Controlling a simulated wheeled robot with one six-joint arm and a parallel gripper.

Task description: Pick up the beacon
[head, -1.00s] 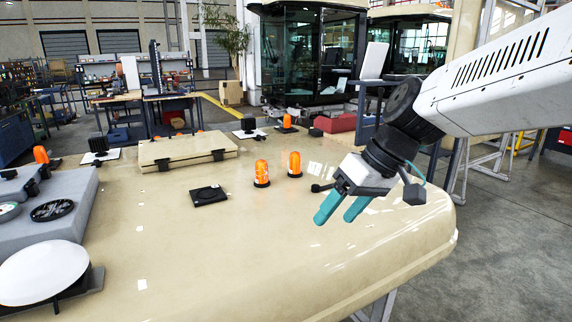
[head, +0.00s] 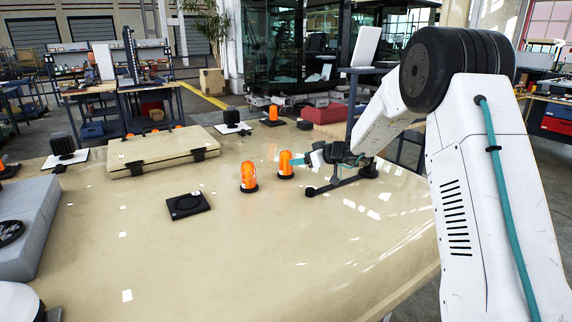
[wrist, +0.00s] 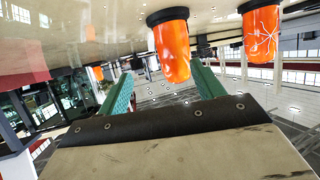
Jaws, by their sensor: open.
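Two orange beacons with black bases stand upright near the middle of the beige surface: a right one (head: 285,163) and a left one (head: 249,176). My gripper (head: 300,163) is open, low over the surface, its teal fingers right beside the right beacon. In the wrist view, which is upside down, one orange beacon (wrist: 173,50) shows ahead, between the finger directions and nearer the right finger. A second beacon (wrist: 261,32) stands further right there. I cannot tell whether a finger touches the nearer beacon.
A black square plate (head: 188,205) lies left of the beacons. A beige panel (head: 164,152) with black latches lies behind it. Another orange beacon (head: 272,114) stands at the far edge. A black bracket (head: 338,182) lies near my gripper. The front surface is mostly clear.

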